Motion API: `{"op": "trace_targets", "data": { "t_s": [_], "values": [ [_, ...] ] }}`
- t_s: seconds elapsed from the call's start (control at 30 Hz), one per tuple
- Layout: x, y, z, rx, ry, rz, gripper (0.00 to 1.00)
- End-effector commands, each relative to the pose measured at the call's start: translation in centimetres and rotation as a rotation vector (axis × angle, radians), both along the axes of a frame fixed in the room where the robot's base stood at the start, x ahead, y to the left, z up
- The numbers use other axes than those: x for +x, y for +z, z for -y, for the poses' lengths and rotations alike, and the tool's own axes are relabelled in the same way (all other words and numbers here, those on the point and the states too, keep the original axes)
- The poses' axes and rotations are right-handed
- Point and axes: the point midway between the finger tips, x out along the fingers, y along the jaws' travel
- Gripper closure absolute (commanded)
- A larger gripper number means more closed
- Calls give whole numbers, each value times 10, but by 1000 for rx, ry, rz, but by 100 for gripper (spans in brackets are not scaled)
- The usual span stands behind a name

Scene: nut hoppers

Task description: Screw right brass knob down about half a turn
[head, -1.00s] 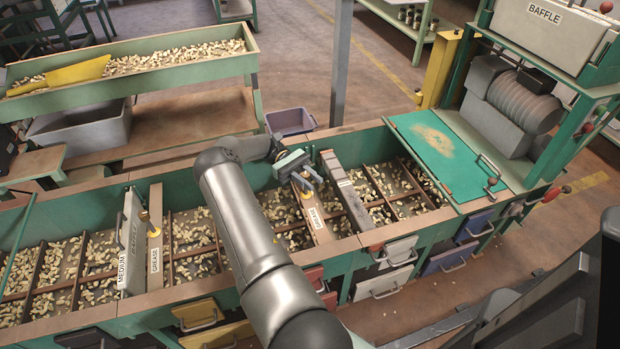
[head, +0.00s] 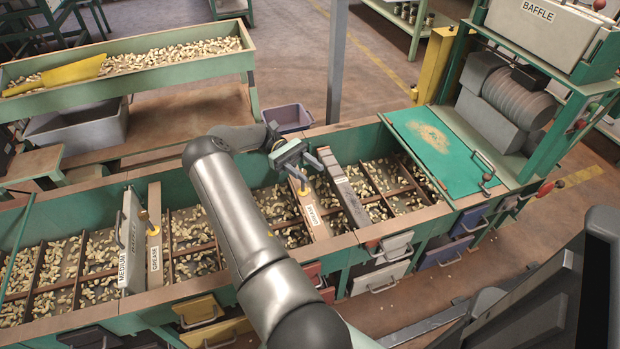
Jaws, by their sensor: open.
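The right brass knob (head: 303,191) sits near the far end of the right tan divider board (head: 319,229), which carries a white label. Only a small part of the knob shows below my gripper. My gripper (head: 306,168) is open, with its two fingers apart just above and behind the knob in the picture. No gap or contact between the fingers and the knob can be made out for certain at this size. A second brass knob (head: 153,231) stands on the left tan board (head: 154,260), away from my gripper.
A grey-brown bar (head: 343,190) lies across the hopper just right of the right board. A grey plate (head: 132,240) marked MEDIUM stands beside the left board. Nuts fill the compartments. A green lid (head: 405,123) covers the right end. A purple bin (head: 288,118) stands behind.

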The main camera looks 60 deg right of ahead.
Motion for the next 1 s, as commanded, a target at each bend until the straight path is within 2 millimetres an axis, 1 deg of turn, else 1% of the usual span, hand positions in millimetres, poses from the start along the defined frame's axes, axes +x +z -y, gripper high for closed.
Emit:
{"op": "trace_targets", "data": {
  "t_s": [0.03,0.2,0.27,0.4,0.6,0.7,0.83,1.0],
  "values": [
    [-5,15,-9,4,-3,2,54],
    [-23,48,-30,4,-2,2,54],
    [-29,59,-37,6,-2,3,54],
    [-50,71,-62,5,-2,2,54],
    [-73,85,-89,4,-1,1,54],
    [-80,89,-98,4,-1,1,54],
    [-85,92,-103,3,-1,0,54],
    [-86,92,-104,2,0,0,54]
  ]
}}
